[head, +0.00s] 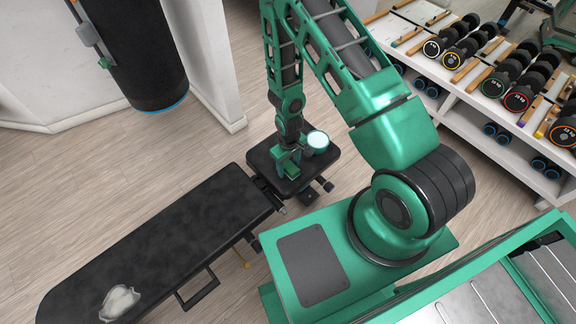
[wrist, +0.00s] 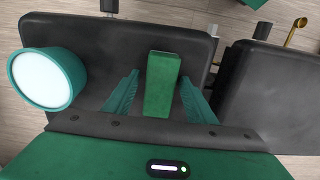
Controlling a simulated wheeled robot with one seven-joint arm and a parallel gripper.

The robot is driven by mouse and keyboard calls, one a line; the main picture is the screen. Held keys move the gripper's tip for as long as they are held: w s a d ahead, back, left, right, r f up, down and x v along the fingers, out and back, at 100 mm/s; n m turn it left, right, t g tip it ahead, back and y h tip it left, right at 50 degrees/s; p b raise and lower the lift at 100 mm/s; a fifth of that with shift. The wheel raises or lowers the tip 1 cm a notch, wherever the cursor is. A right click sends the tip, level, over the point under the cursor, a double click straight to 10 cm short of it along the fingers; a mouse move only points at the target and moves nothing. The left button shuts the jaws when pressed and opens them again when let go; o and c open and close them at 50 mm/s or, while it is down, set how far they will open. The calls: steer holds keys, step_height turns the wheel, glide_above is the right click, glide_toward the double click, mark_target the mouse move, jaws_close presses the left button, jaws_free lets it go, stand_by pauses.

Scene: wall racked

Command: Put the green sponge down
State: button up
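The green sponge (wrist: 163,84) is a small block in the middle of the wrist view, over the black seat pad (wrist: 105,42). My gripper (wrist: 160,78) has its two teal fingers on either side of it. A thin dark gap shows between the left finger and the sponge; the right finger is very close to it, and contact there is unclear. In the head view my gripper (head: 288,168) points down at the seat pad (head: 262,158), and the sponge cannot be told apart from the green gripper.
A teal cup-like thing with a white top (wrist: 45,78) is left of the gripper in the wrist view, and beside it in the head view (head: 317,141). The long bench pad (head: 185,225) holds a crumpled whitish thing (head: 120,302). A dumbbell rack (head: 470,100) stands at right; a punching bag (head: 140,50) hangs upper left.

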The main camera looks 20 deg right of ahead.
step_height(320, 180, up, 12)
stand_by(0.9)
step_height(320, 180, up, 10)
steer(key=m, duration=0.2)
glide_above(289, 165)
steer(key=d, duration=0.6)
steer(key=s+d+r+m+h, duration=0.1)
steer(key=s+d+r, duration=0.15)
steer(key=r, duration=0.35)
steer(key=s+d+r+m, duration=0.1)
steer(key=d+r, duration=0.3)
steer(key=r, duration=0.2)
steer(key=s+d+r+m, duration=0.2)
steer(key=s+r+m, duration=0.1)
steer(key=s+r, duration=0.4)
steer(key=s+d+r+m+y, duration=0.1)
steer(key=s+d+r+m, duration=0.1)
steer(key=s+r, duration=0.6)
steer(key=s+m, duration=0.1)
steer(key=s, duration=0.3)
steer(key=shift+s+d, duration=0.3)
steer(key=shift+s, duration=0.1)
